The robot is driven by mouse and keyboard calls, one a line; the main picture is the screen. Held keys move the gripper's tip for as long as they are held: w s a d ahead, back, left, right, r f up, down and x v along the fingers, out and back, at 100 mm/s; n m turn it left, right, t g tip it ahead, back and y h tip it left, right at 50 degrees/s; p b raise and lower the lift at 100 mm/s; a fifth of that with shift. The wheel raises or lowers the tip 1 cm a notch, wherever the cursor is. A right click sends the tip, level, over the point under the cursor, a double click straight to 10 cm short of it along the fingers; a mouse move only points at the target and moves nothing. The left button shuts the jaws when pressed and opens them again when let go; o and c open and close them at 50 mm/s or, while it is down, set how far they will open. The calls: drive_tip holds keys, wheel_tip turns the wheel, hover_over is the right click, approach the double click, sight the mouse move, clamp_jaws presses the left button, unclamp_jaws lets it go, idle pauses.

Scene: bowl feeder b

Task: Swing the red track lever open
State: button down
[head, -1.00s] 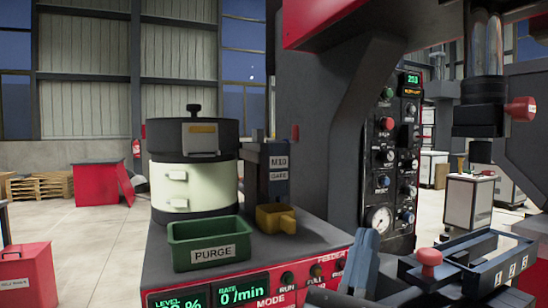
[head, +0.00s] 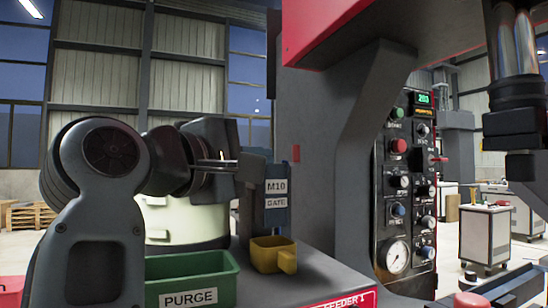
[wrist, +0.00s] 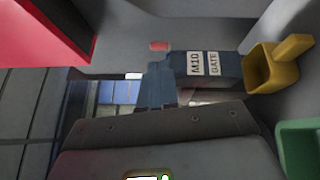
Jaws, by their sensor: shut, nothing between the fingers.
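A small red piece (head: 296,153), which looks like the end of the track lever, shows at the right edge of the grey-blue M10 gate block (head: 277,187) in the head view. In the wrist view the red piece (wrist: 160,46) lies just beyond my fingertips, left of the gate block (wrist: 215,65). The rest of the lever is hidden or cannot be made out. My gripper (wrist: 161,68) is shut and empty, its fingers pointing toward the red piece with a gap seeming to remain. In the head view my arm covers part of the feeder bowl.
A yellow scoop-like cup (head: 270,254) sits just in front of the gate block. A green PURGE bin (head: 190,276) stands left of it, below my arm. The pale feeder bowl (head: 185,222) is behind. A large grey machine frame (head: 345,150) rises to the right.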

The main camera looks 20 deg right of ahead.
drive_tip(key=shift+w+a+r+m+t+y, duration=0.3)
drive_tip(key=shift+w+a+r+m+y, duration=0.1)
drive_tip(key=shift+w+a+r+y, duration=0.3)
drive_tip(key=shift+r, duration=0.1)
drive_tip(key=p+x, duration=0.1)
drive_tip(key=x, duration=0.9)
drive_tip(key=shift+s+p, duration=0.1)
drive_tip(key=shift+p, duration=0.2)
